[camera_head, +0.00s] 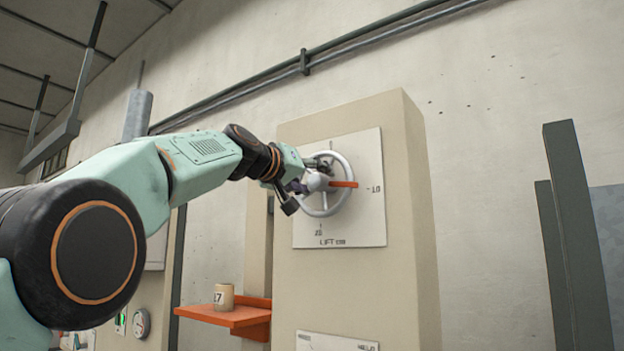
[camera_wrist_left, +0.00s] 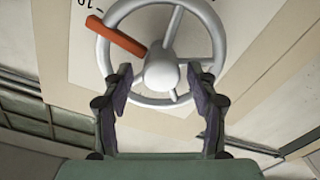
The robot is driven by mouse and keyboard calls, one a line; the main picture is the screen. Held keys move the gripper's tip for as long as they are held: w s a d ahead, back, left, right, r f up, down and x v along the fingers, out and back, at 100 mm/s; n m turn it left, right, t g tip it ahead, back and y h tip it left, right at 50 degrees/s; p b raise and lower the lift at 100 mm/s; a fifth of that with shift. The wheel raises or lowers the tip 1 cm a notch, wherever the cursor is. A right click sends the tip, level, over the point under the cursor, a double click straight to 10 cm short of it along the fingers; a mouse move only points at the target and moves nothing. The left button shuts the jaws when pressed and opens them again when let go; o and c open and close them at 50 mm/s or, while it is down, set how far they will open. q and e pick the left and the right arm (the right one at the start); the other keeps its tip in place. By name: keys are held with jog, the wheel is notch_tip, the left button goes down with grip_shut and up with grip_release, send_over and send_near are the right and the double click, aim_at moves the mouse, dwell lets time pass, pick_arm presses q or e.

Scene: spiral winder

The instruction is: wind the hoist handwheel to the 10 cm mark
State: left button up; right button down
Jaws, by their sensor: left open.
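The handwheel (camera_head: 344,204) is a light grey ring with spokes and a round hub, on a white plate (camera_head: 368,225) on a beige column. One spoke or pointer is orange (camera_head: 343,184) and points right, close to the "10" mark on the plate. The plate also has a "20" mark below the wheel and a "LIFT" label. In the left wrist view the wheel's hub (camera_wrist_left: 161,72) lies just beyond the fingertips. My left gripper (camera_wrist_left: 163,82) is open, its two fingers on either side of the hub; I cannot tell whether they touch it. My right gripper is not in view.
An orange shelf (camera_head: 225,317) with a tan cup (camera_head: 223,297) marked "17" stands left of the column. A second white plate (camera_head: 335,341) is low on the column. Dark upright posts (camera_head: 578,235) stand at the right. Pipes run along the wall above.

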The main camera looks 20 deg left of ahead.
pick_arm(q)
jog(key=shift+s+a+f, duration=0.1)
jog(key=shift+s+a, duration=0.2)
jog(key=shift+s, duration=0.3)
jog(key=v, duration=0.6)
jog(key=shift+s, duration=0.2)
jog(key=shift+w, duration=0.1)
